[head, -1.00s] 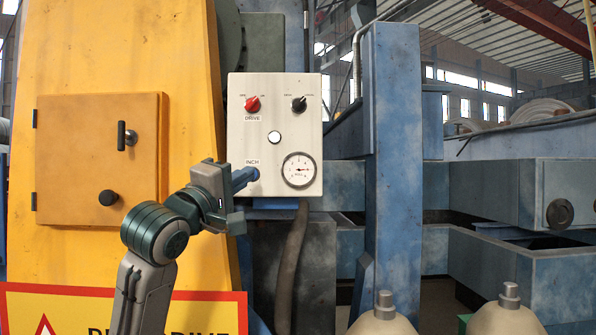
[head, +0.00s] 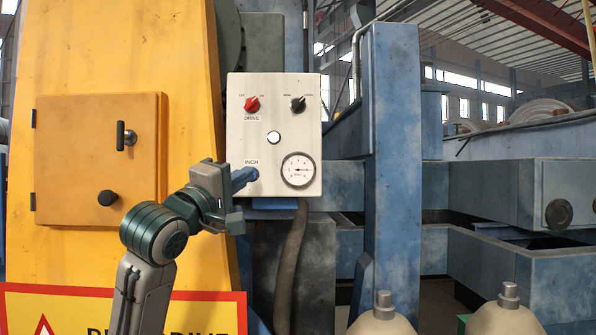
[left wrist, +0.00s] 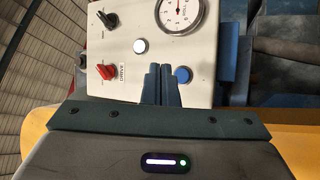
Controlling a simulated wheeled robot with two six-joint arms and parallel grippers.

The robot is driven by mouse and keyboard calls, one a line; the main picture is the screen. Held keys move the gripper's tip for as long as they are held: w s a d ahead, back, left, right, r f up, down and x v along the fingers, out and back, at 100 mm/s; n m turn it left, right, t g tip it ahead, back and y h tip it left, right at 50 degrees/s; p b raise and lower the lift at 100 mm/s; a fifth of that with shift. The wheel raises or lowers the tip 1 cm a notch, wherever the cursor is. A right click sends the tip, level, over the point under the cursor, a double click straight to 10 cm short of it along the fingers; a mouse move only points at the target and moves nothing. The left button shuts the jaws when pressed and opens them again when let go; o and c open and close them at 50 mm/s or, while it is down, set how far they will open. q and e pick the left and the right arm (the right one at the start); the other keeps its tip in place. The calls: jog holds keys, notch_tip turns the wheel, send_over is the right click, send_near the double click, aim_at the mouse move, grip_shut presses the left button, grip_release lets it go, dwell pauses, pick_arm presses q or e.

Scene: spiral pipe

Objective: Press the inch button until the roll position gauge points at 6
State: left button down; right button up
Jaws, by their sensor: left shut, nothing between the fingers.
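The pale control box (head: 235,110) carries the blue inch button (head: 254,173) under an INCH label. The round white roll position gauge (head: 298,170) is to the button's right, its dark needle pointing roughly right; the digits are too small to read surely. My left gripper (head: 243,178) is shut and empty, its blue fingertips at the button. In the left wrist view the shut fingers (left wrist: 161,84) are beside the blue button (left wrist: 182,75); I cannot tell whether they touch it. The gauge (left wrist: 181,12) is cut by that view's top edge. My right gripper is out of view.
The box also has a red drive switch (head: 252,104), a black switch (head: 298,104) and a white button (head: 274,137). A yellow cabinet (head: 190,60) stands left, a blue column (head: 392,150) right. A grey hose (head: 290,260) hangs below the box.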

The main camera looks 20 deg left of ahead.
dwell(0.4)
pick_arm(q)
jog(key=s+m+b, duration=0.1)
jog(key=m+b, duration=0.1)
jog(key=m, duration=0.4)
jog(key=s+d+m+h+b, duration=0.1)
jog(key=m+b, duration=0.1)
jog(key=m, duration=0.4)
jog(key=s+m+t+h+b, duration=0.1)
jog(key=m+b, duration=0.1)
jog(key=m, duration=0.4)
jog(key=shift+s+d+f+m, duration=0.2)
jog(key=shift+d+f+m, duration=0.1)
jog(key=shift+m, duration=0.1)
jog(key=w+a, duration=0.4)
jog(key=w, duration=0.3)
jog(key=shift+w+p, duration=0.3)
jog(key=shift+w, duration=0.1)
jog(key=shift+w+a+r, duration=0.1)
dwell(1.1)
